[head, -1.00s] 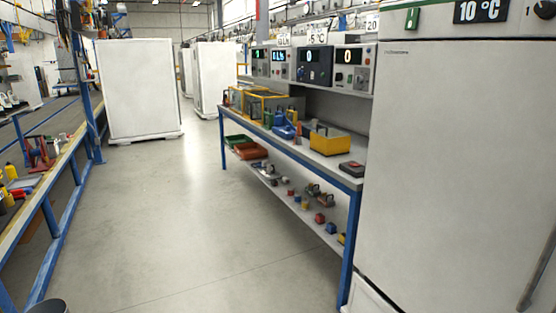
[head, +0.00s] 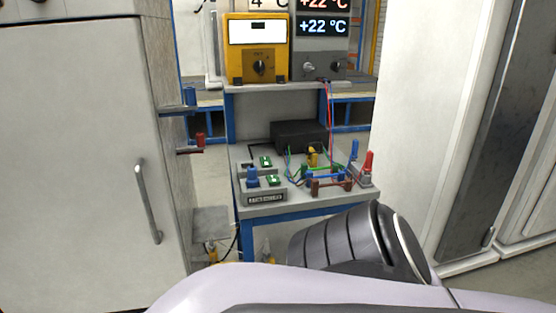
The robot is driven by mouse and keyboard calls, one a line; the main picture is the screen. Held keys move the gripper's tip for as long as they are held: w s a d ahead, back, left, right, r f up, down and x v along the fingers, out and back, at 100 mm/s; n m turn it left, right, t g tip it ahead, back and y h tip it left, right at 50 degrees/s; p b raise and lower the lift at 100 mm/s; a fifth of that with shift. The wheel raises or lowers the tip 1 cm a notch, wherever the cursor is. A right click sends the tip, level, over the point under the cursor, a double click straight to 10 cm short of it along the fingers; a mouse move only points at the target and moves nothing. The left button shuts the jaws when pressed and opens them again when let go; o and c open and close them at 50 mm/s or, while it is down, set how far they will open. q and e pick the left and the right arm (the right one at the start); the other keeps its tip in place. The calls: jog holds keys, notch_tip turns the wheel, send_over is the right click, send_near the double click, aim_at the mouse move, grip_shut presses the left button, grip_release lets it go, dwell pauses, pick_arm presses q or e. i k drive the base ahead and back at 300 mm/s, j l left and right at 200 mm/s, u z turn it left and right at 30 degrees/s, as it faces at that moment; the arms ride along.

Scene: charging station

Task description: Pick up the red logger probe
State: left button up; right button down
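In the head view, a small bench (head: 300,212) with a grey top and blue frame stands between two large pale cabinets. A red upright piece (head: 368,163) stands near its right edge, beside a blue one (head: 354,149); it looks like the red logger probe. Another small red piece (head: 199,142) sits on a bracket at the left cabinet's side, below a blue one (head: 189,97). I cannot tell for sure which red piece is the probe. Part of my arm covers the bottom of the view. Neither gripper shows.
The left cabinet (head: 80,150) and right cabinet (head: 415,130) flank the bench. On the bench are a dark box (head: 299,135), a labelled grey unit (head: 262,196) and a wired rack (head: 330,184). A yellow instrument (head: 257,65) stands on the upper shelf.

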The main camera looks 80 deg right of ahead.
aim_at(370, 155)
jog(key=z, duration=3.1)
